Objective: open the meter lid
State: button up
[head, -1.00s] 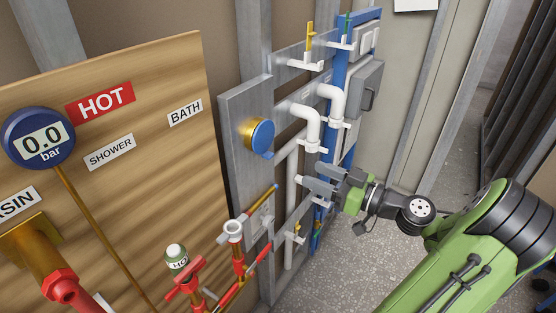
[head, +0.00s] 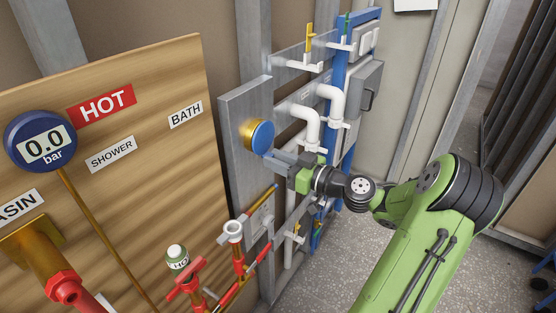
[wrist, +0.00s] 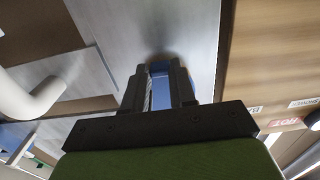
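The meter (head: 248,132) is a round brass body on a grey metal plate, with a closed blue lid (head: 263,136) facing right. My gripper (head: 274,158) is at the lid's lower edge, where the lid's small blue tab showed earlier and is now hidden behind the fingers. In the wrist view my gripper (wrist: 159,76) has its two dark fingers apart. Blue of the lid (wrist: 160,70) shows between and beyond them. I cannot tell whether the fingers touch it.
White pipes (head: 310,125) stand just right of the meter, close to my gripper. A wooden board (head: 150,140) with labels and a 0.0 bar gauge (head: 40,141) is at left. Red valves (head: 186,276) are below. Open floor lies at right.

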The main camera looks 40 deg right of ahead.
grip_shut()
jog(key=shift+s+r, duration=0.1)
jog(key=shift+r, duration=0.05)
